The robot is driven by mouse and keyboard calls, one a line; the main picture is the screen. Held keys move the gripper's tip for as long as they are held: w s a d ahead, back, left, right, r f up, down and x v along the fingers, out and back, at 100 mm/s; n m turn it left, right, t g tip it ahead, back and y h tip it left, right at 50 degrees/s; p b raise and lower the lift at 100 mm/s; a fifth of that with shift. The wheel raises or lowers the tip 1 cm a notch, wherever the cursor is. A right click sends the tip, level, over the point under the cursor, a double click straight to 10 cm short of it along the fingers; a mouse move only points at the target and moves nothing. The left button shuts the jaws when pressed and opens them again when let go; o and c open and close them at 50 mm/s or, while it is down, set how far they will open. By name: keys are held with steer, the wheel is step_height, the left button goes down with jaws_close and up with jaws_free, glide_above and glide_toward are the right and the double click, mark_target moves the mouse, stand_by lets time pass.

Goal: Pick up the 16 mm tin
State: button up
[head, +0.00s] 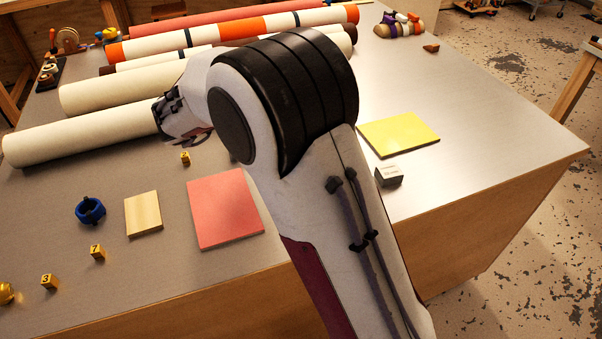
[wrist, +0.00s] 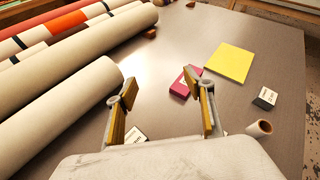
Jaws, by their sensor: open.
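Several small labelled boxes or tins lie on the table, and I cannot read which is the 16 mm tin. In the wrist view, a magenta one (wrist: 186,82) lies just beyond my right finger, which partly hides it. A dark one with a white label (wrist: 265,98) lies further right. A white-labelled piece (wrist: 134,135) shows low between my fingers, mostly hidden. A grey box with a light top (head: 388,176) shows in the head view, right of my arm. My gripper (wrist: 162,106) is open, with nothing held between its fingers.
Large cream rolls (wrist: 70,90) lie close on the left. A yellow pad (wrist: 230,62) lies beyond the magenta box, and a small hollow tube (wrist: 260,128) lies to the right. A red pad (head: 224,208) and blue ring (head: 90,210) lie near the front. The table's right side has free room.

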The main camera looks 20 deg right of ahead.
steer(key=s+f+m+g+h, duration=0.1)
steer(key=s+f+m+g, duration=0.1)
steer(key=s+f+m, duration=0.1)
steer(key=s+a+f+m+g+h, duration=0.1)
steer(key=s+f+m+g, duration=0.2)
steer(key=s+f, duration=0.1)
steer(key=s+f+m+g+h, duration=0.1)
steer(key=s+f+m+g, duration=0.2)
steer(key=f, duration=0.1)
steer(key=shift+s+a+f+m, duration=0.2)
steer(key=shift+s+f+m, duration=0.1)
steer(key=shift+s+a+f+m+g, duration=0.2)
steer(key=shift+s+m+g, duration=0.1)
steer(key=shift+s, duration=0.1)
steer(key=shift+d, duration=0.1)
steer(key=shift+x, duration=1.3)
steer(key=shift+d, duration=0.15)
steer(key=shift+r+x, duration=0.2)
steer(key=shift+x, duration=2.25)
steer(key=shift+d, duration=0.1)
